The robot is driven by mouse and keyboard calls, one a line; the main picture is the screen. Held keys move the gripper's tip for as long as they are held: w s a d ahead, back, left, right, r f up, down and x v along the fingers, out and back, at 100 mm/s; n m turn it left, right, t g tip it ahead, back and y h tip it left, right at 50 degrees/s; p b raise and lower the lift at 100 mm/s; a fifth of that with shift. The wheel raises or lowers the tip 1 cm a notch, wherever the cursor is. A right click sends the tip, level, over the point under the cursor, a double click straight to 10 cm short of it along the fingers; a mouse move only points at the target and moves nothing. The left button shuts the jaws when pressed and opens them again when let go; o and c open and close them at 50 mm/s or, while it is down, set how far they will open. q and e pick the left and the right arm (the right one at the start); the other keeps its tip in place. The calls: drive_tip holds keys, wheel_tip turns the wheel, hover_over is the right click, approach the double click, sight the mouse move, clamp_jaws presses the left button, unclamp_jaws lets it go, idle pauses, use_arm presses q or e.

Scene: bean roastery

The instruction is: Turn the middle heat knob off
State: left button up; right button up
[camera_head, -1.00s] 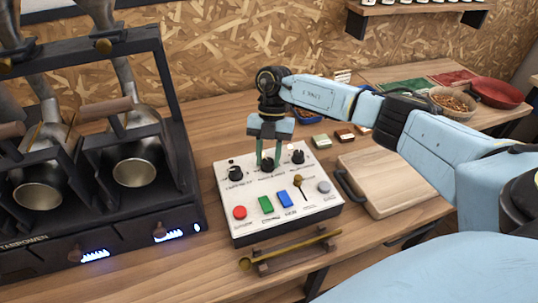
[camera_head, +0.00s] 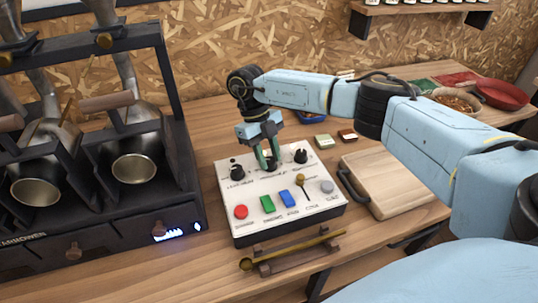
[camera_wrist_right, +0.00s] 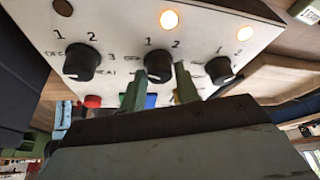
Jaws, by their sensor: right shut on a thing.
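The white control box (camera_head: 322,205) has three black knobs in a row along its back. The middle heat knob (camera_head: 271,165) is between the fingers of my right gripper (camera_head: 268,160), which is shut on it from above. In the right wrist view, the fingers (camera_wrist_right: 160,88) flank the middle knob (camera_wrist_right: 158,66), with 1 and 2 printed above it; its pointer is hard to read. The lamp above it (camera_wrist_right: 169,19) glows orange. The left knob (camera_wrist_right: 82,62) and right knob (camera_wrist_right: 219,70) stand free on either side. My left gripper is out of view.
Coloured buttons and a small lever (camera_head: 300,181) sit at the box's front. A brass scoop (camera_head: 290,250) lies on a rest before it. A wooden board (camera_head: 385,182) is close on the right, a dark roaster (camera_head: 100,215) close on the left.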

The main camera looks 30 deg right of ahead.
drive_tip(key=n+h, duration=0.1)
drive_tip(key=n, duration=0.2)
drive_tip(key=shift+t, duration=0.3)
drive_tip(key=shift+a+n, duration=0.1)
drive_tip(key=shift+n, duration=0.5)
drive_tip(key=shift+h, duration=0.3)
drive_tip(key=o, duration=1)
drive_tip(key=shift+c, duration=0.2)
drive_tip(key=v, duration=1.3)
drive_tip(key=shift+r, duration=0.2)
